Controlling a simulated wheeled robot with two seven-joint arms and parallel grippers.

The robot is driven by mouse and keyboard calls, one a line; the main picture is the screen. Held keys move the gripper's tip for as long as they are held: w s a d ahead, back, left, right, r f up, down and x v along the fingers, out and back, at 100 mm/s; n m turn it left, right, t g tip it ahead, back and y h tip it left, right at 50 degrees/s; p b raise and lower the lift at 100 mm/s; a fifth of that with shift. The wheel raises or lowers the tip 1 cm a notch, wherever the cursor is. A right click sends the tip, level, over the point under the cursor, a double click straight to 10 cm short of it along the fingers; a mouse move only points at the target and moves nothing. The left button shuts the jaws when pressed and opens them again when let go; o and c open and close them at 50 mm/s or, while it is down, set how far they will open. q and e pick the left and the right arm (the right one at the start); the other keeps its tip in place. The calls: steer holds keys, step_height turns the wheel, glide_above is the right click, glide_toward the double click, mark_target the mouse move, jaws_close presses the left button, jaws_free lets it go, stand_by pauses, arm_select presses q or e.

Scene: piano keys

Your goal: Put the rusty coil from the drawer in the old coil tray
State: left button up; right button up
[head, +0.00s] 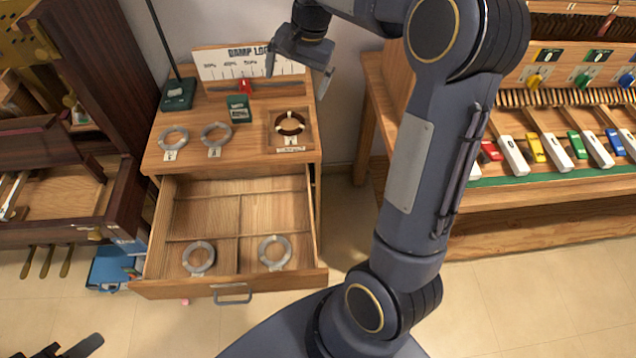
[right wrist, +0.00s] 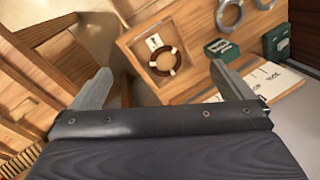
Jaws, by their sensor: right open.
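The rusty coil (head: 290,124), a dark brown ring with pale bands, lies flat inside the old coil tray (head: 267,128), a square wooden tray at the right of the cabinet top. The right wrist view also shows the coil (right wrist: 167,71) in the tray (right wrist: 135,64), with a white label beside it. My right gripper (head: 298,73) is open and empty above the back of the cabinet, apart from the coil. The drawer (head: 232,287) is pulled open and holds two grey coils (head: 198,257) (head: 275,252). Part of my left gripper (head: 75,348) shows at the lower left; its jaws are unclear.
Two labelled grey coils (head: 173,138) (head: 216,134) lie on the cabinet top, left of the tray. A white scale board (head: 225,66) and green boxes (head: 238,108) stand behind. A piano-key bench (head: 540,182) is on the right. A dark wooden cabinet (head: 128,205) stands on the left.

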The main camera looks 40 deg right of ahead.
steer(key=s+a+r+n+t+y, duration=0.1)
steer(key=s+a+r+n, duration=0.15)
steer(key=s, duration=0.45)
steer(key=s+a+r+n+t+y, duration=0.1)
steer(key=s+a+n, duration=0.25)
steer(key=s, duration=0.45)
steer(key=s+a+f+n, duration=0.1)
steer(key=s+a+f, duration=0.1)
steer(key=s, duration=0.3)
steer(key=s+a+f+n+t, duration=0.1)
steer(key=s+a+f+n, duration=0.1)
steer(key=s+a, duration=0.3)
steer(key=shift+s+a+f+n, duration=0.3)
steer(key=shift+s+f, duration=0.5)
steer(key=shift+f, duration=0.05)
